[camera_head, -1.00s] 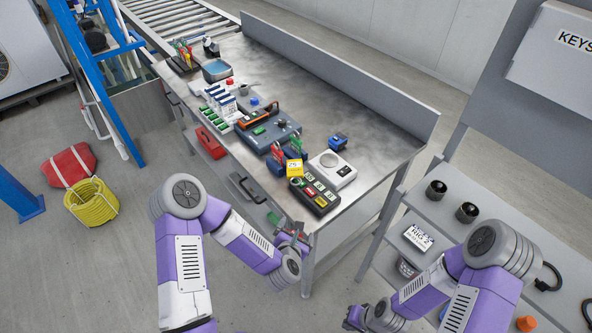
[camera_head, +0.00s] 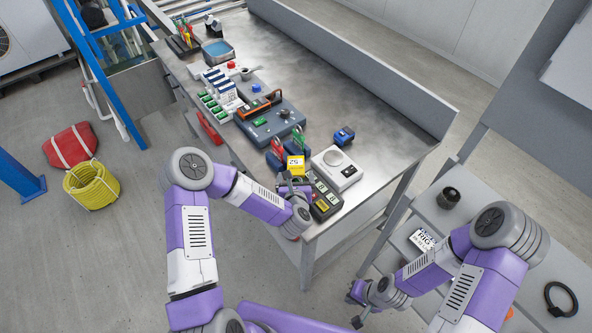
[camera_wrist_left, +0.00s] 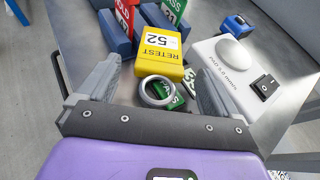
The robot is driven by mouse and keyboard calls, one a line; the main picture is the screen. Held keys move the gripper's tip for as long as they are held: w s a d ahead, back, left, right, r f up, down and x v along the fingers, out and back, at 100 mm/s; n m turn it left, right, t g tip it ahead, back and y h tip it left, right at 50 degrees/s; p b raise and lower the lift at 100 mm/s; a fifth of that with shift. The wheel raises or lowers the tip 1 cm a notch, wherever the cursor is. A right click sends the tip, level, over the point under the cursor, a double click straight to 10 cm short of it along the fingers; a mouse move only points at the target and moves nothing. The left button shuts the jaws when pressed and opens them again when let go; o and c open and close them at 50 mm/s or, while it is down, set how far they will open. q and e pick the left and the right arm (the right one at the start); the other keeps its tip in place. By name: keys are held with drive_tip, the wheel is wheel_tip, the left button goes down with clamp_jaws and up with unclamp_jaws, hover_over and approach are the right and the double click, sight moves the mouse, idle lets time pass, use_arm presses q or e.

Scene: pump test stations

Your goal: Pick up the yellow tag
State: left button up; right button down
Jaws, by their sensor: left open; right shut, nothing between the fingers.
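The yellow tag (camera_head: 296,163) stands near the front end of the workbench, beside red and green tags. In the left wrist view the yellow tag (camera_wrist_left: 155,52) reads "RETEST 52", and a metal ring (camera_wrist_left: 146,91) shows at its near end. My left gripper (camera_head: 294,183) is open just in front of the tag. In the left wrist view its fingers (camera_wrist_left: 156,85) are spread on either side of the ring, with nothing held between them. My right gripper (camera_head: 358,303) is shut and empty, low at the right, away from the bench.
A dark box with green labels (camera_head: 325,200) lies close to my left gripper. A blue-grey case (camera_head: 268,122) sits farther back. The bench's right half is mostly clear.

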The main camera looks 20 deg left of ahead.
use_arm(q)
drive_tip(key=shift+w+a+f, duration=0.15)
drive_tip(key=shift+w+f, duration=0.05)
drive_tip(key=shift+w, duration=0.3)
drive_tip(key=c, duration=1.1)
drive_tip(key=shift+r, duration=0.1)
wheel_tip(320, 180, up, 24)
drive_tip(key=p, duration=0.6)
drive_tip(key=shift+p, duration=0.35)
